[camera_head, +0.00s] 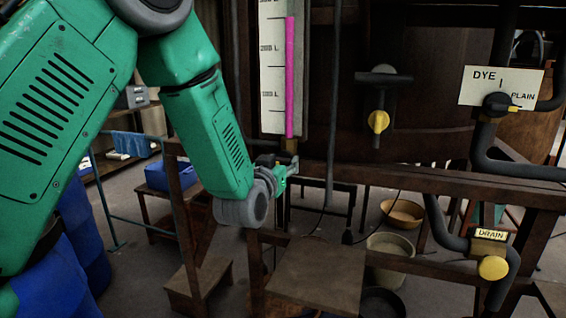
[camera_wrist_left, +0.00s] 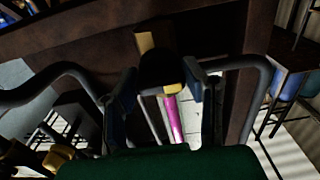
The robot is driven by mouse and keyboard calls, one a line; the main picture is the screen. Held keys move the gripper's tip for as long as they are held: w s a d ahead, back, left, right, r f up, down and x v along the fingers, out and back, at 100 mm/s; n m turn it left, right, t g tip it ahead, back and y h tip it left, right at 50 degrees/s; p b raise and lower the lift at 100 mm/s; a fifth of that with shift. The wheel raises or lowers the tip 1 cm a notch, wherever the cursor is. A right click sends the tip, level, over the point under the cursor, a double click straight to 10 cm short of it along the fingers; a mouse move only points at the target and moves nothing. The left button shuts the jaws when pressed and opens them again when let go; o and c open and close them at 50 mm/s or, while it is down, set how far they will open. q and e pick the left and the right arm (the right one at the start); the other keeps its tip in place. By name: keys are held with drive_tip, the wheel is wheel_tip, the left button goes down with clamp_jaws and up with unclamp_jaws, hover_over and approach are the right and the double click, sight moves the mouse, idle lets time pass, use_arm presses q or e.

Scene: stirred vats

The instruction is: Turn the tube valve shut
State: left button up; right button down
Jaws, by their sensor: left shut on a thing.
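The sight tube (camera_head: 289,75) is filled with magenta liquid and stands upright beside a white litre scale; its magenta column also shows in the left wrist view (camera_wrist_left: 174,120). The tube valve (camera_wrist_left: 160,68), a dark rounded knob with a yellow part, sits at the tube's end between my left gripper's fingers. My left gripper (camera_head: 286,171) is at the foot of the tube, its fingers shut on the valve's knob. In the head view the gripper hides most of the valve, so its turn angle cannot be told. My right gripper is not in view.
A DYE/PLAIN selector (camera_head: 497,104) and a DRAIN valve (camera_head: 492,267) are at the right. A wooden rail (camera_head: 430,181) runs below the vat. A brown stool (camera_head: 315,275) and bowls (camera_head: 402,213) stand below.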

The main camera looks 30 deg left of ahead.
use_arm(q)
drive_tip(key=shift+s+f, duration=0.15)
drive_tip(key=shift+f, duration=0.3)
drive_tip(key=o, duration=1.2)
drive_tip(key=shift+c, duration=0.2)
drive_tip(key=shift+r, duration=0.15)
drive_tip(key=shift+r, duration=0.1)
drive_tip(key=v, duration=1.1)
drive_tip(key=shift+s, duration=0.3)
drive_tip(key=shift+f, duration=0.25)
